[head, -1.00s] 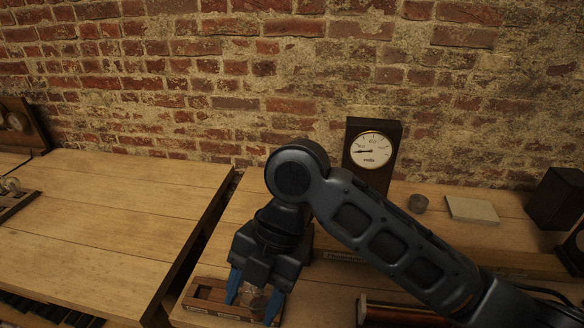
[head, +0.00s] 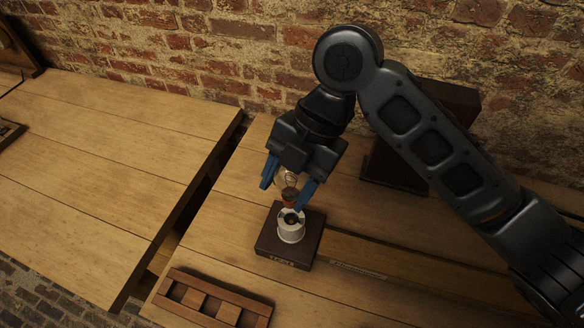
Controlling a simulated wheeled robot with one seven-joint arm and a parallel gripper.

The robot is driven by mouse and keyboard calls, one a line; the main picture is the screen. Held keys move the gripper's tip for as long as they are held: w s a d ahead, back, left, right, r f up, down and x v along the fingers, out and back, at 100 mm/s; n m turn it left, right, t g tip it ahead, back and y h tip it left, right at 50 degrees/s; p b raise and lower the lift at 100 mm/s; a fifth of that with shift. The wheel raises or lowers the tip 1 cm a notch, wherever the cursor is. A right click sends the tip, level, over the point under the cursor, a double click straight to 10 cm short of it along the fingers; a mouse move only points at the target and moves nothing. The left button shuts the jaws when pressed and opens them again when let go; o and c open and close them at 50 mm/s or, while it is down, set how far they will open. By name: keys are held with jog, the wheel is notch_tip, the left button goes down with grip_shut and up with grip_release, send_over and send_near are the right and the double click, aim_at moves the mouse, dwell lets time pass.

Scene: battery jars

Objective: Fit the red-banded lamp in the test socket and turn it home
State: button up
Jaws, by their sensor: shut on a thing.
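My gripper (head: 285,190) is shut on a lamp (head: 290,180) with a clear glass bulb and a reddish-brown lower part, held between its blue fingers. The lamp hangs base down, roughly upright, over the test socket (head: 291,231). The socket is a white round holder with a dark opening, on a dark wooden base (head: 272,247). The lamp's lower end appears just above the socket's mouth; I cannot tell whether they touch.
A wooden rack (head: 200,297) with several compartments lies at the front of the bench. A dark gap (head: 195,200) separates two tables. A dark wooden case (head: 455,102) stands at the back, partly behind my arm. A brick wall closes the back.

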aim_at(287, 205)
jog(key=shift+f+b, duration=1.5)
jog(key=shift+f, duration=0.9)
jog(key=shift+f+b, duration=1.05)
jog(key=shift+f, duration=0.05)
jog(key=m+t+p, duration=0.1)
jog(key=m, duration=0.2)
jog(key=shift+r, duration=0.1)
jog(key=m+t, duration=0.1)
jog(key=m, duration=0.2)
jog(key=shift+w+y, duration=0.15)
jog(key=shift+y, duration=0.15)
jog(key=m+t+p, duration=0.1)
jog(key=m, duration=0.3)
jog(key=shift+a+t, duration=0.15)
jog(key=shift+t, duration=0.25)
jog(key=shift+w+m+t+p, duration=0.15)
jog(key=shift+m+t, duration=0.15)
jog(key=shift+m, duration=0.4)
jog(key=shift+m+t+p, duration=0.15)
jog(key=shift+m+t, duration=0.15)
jog(key=shift+m, duration=0.4)
